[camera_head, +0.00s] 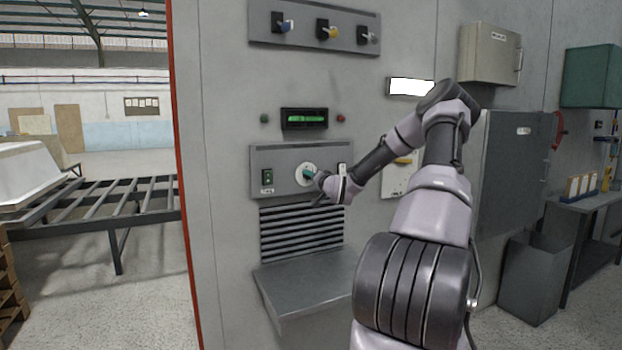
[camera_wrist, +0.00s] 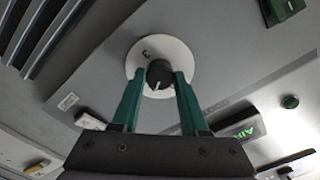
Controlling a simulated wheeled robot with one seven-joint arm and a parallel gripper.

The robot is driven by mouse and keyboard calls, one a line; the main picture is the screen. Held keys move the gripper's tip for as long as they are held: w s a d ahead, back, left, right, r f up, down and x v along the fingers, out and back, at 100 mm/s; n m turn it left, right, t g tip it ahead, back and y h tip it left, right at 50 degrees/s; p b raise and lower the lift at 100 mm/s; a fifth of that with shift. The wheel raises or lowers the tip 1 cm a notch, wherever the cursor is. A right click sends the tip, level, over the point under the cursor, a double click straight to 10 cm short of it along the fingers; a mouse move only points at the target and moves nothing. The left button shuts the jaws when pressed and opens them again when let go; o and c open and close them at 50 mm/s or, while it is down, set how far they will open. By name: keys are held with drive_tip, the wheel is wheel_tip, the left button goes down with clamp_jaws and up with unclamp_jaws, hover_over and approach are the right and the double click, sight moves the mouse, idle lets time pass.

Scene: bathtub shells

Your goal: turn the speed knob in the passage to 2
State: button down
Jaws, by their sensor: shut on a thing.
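The speed knob (camera_wrist: 159,73) is small, round and black with a white pointer line. It sits on a white round dial (camera_wrist: 172,52) in the wrist view, and the dial (camera_head: 300,168) also shows on the grey control panel (camera_head: 270,157) in the head view. My gripper (camera_wrist: 160,78) has its two green fingers on either side of the knob, shut on it. In the head view my gripper (camera_head: 313,175) covers most of the knob. One dial mark shows at the upper left of the knob; I cannot read it surely. The pointer line faces my gripper's palm.
A green switch (camera_head: 267,176) is left of the dial. A green-lit display (camera_head: 305,118) is above, and an upper panel (camera_head: 263,33) carries three more knobs. Louvre slats (camera_head: 300,235) and a jutting grey shelf (camera_head: 310,285) lie below. A grey cabinet (camera_head: 505,165) stands right.

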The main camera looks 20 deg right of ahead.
drive_tip(key=m, duration=1.2)
drive_tip(key=shift+m, duration=0.3)
idle(0.4)
drive_tip(key=shift+c, duration=2.1)
unclamp_jaws()
drive_tip(key=s, duration=1)
drive_tip(key=shift+s+d, duration=0.2)
drive_tip(key=shift+s, duration=0.2)
